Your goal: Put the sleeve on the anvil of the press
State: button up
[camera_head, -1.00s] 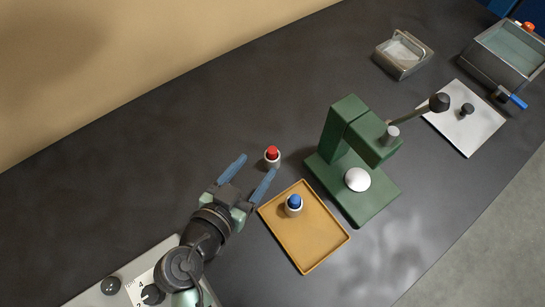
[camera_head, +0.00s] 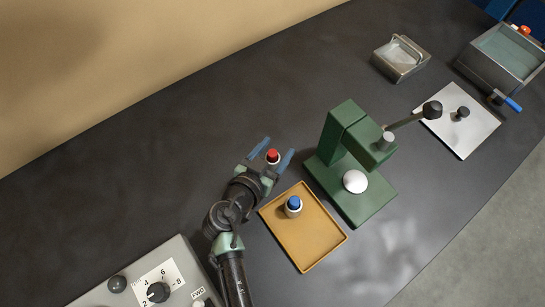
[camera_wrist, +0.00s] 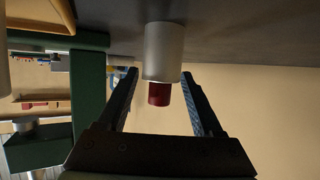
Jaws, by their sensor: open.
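A pale grey cylinder with a red top (camera_head: 272,156) stands on the dark bench, left of the press. It also shows in the wrist view, its grey body (camera_wrist: 163,50) and red end (camera_wrist: 159,94) between the fingers. A similar cylinder with a blue top (camera_head: 293,206) stands on the tan tray (camera_head: 322,257). Which one is the sleeve, I cannot tell for sure. My gripper (camera_head: 279,147) is open, one finger on each side of the red-topped cylinder, not closed on it. The green press (camera_head: 343,131) has a white round anvil (camera_head: 355,182) with nothing on it.
The press lever ends in a black knob (camera_head: 432,109) reaching right. A white plate with a black knob (camera_head: 462,137), a small metal box (camera_head: 402,73) and a larger bin (camera_head: 500,60) stand at the upper right. A dial panel (camera_head: 160,282) lies lower left. The bench's upper left is clear.

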jog(key=shift+x, duration=0.9)
jog(key=shift+s, duration=0.1)
grip_shut()
